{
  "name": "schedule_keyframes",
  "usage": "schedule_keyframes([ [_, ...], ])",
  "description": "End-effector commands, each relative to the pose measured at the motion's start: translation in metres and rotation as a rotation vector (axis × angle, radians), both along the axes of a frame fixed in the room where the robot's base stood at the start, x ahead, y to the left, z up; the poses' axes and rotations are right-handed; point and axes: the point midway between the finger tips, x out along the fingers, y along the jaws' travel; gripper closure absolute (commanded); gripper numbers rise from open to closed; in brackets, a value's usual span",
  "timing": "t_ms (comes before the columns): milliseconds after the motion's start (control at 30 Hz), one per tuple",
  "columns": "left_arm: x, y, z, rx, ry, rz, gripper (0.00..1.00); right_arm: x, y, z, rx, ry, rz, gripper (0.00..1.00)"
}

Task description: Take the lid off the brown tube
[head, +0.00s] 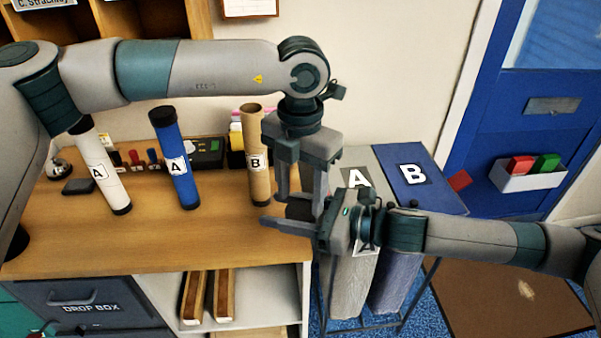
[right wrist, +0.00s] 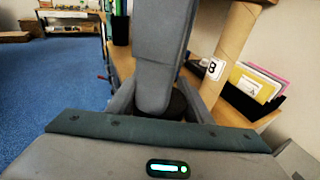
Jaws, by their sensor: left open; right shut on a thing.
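The brown tube (head: 257,165), labelled B, stands upright on the wooden counter. Its top end is bare, with an open rim and no lid on it. A black lid (head: 297,208) is held by my right gripper (head: 292,213), to the right of the tube and apart from it; the lid (right wrist: 176,106) also shows in the right wrist view, partly covered by a left finger. My left gripper (head: 302,190) points down with fingers apart, just above the lid; whether it touches the lid is unclear. The tube (right wrist: 238,50) stands behind, at the right of the wrist view.
A white tube (head: 100,170) and a blue tube (head: 176,165), both labelled A and black-capped, stand left on the counter (head: 220,230). Bins labelled A (head: 358,180) and B (head: 413,174) stand right of it. My two grippers are very close together.

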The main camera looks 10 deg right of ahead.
Motion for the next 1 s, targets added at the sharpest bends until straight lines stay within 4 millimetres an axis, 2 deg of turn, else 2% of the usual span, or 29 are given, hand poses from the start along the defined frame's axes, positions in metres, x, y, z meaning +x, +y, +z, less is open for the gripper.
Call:
schedule_keyframes([
  [100,0.0,0.0,-0.016,0.001,0.001,0.0,0.49,0.0,0.0,0.0,0.0,0.0,0.0,0.81],
  [300,0.0,0.0,-0.032,0.0,0.0,0.001,0.49,0.0,0.0,0.0,0.0,0.0,0.0,0.81],
  [667,0.0,0.0,-0.036,0.0,-0.001,0.0,0.49,0.0,0.0,0.0,0.0,0.0,0.0,0.81],
  [700,0.0,0.0,-0.036,-0.001,-0.001,0.0,0.51,0.0,0.0,0.0,0.0,0.0,0.0,0.81],
  [800,0.0,0.0,-0.036,-0.001,-0.001,0.0,0.74,0.0,0.0,0.0,0.0,0.0,0.0,0.81],
  [900,0.0,0.0,-0.036,-0.001,-0.001,0.0,0.74,0.0,0.0,0.0,0.0,0.0,0.0,0.81],
  [933,0.0,0.0,-0.036,-0.001,-0.001,0.0,0.74,0.0,0.0,0.0,0.0,0.0,0.0,0.52],
  [1000,0.0,0.0,-0.036,-0.001,-0.001,0.0,0.74,0.0,0.0,0.0,0.0,0.0,0.0,0.35],
])
